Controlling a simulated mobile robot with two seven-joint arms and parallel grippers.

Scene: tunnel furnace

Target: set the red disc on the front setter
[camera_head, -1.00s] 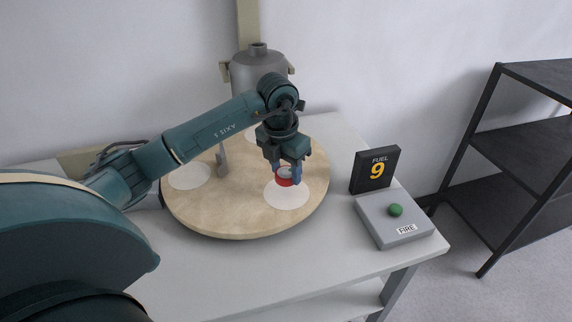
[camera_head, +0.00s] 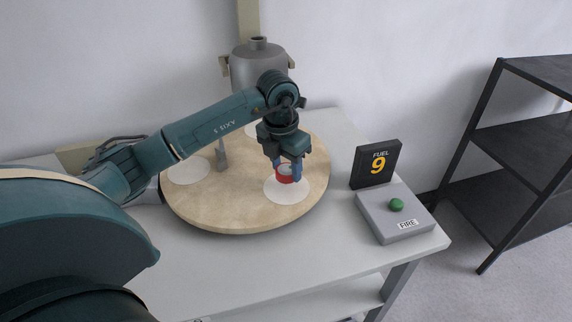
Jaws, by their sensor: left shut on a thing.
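The red disc (camera_head: 284,179) is between the blue fingertips of my left gripper (camera_head: 287,172), which is shut on it. The disc is at the front white round setter (camera_head: 287,193) on the wooden round table (camera_head: 230,217). I cannot tell whether the disc touches the setter or is slightly above it. The gripper points down and hides part of the disc. A second white setter (camera_head: 188,171) lies at the left of the round table, and a third (camera_head: 254,129) shows partly at the back. My right gripper is not in view.
A grey vessel (camera_head: 257,66) stands behind the round table. The grey bench top (camera_head: 335,238) is clear in front. A black shelf (camera_head: 520,138) stands far right.

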